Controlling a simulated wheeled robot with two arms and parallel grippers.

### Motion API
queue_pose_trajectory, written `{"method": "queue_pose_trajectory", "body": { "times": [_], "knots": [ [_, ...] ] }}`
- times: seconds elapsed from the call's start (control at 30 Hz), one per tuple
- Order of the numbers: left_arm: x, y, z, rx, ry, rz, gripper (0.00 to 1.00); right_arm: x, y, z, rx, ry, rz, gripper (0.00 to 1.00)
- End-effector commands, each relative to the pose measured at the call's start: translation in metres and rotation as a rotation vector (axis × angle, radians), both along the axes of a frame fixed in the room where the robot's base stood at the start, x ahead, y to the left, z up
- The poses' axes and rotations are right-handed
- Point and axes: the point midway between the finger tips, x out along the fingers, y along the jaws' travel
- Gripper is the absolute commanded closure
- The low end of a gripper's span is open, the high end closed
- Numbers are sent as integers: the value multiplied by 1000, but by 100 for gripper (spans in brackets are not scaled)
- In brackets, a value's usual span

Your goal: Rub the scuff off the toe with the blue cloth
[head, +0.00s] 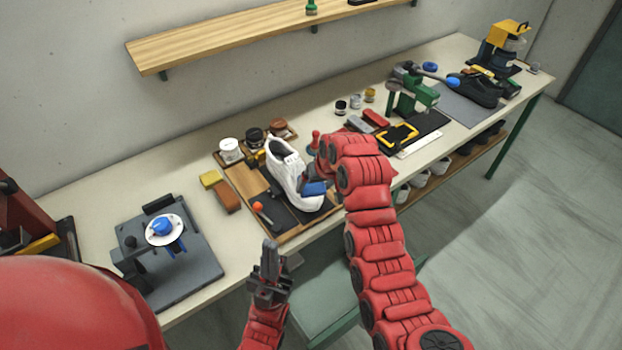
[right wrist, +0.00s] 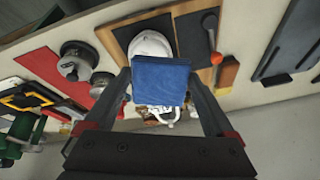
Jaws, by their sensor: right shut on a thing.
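A white shoe (head: 282,160) stands on a dark mat on a wooden board. Its heel end points to the back and its front end is towards me. My right gripper (head: 308,187) is over the front of the shoe, shut on the blue cloth (head: 315,188). In the right wrist view the cloth (right wrist: 160,78) sits between the two fingers and hides the middle of the shoe (right wrist: 150,43). I cannot tell whether cloth and shoe touch, and no scuff is visible. My left gripper (head: 268,258) is in front of the bench, away from the shoe; its jaw opening is unclear.
The wooden board (head: 238,178) also holds an orange-tipped tool (head: 258,206). Jars (head: 230,150) stand behind it, and a yellow-and-brown block (head: 227,197) lies to its left. A grey stand (head: 190,270) is further left. A green press (head: 415,92) stands to the right.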

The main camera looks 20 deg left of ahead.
Motion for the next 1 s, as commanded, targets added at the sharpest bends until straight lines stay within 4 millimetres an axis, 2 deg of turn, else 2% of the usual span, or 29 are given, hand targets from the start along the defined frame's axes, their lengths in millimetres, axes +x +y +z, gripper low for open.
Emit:
{"method": "queue_pose_trajectory", "body": {
  "times": [0.1, 0.27, 0.73, 1.0],
  "knots": [
    [0, 0, 3, 0, 0, 0, 100, -7, 9, 0, 8, -6, 10, 56],
    [0, 0, 0, 0, 0, 0, 100, -6, 12, -6, 8, -9, 10, 56],
    [0, 0, -12, 0, 0, 0, 100, 6, 26, -49, 5, -8, 11, 56],
    [0, 0, -12, 0, 0, 0, 100, 8, 28, -54, 7, -9, 11, 56]
  ]
}}
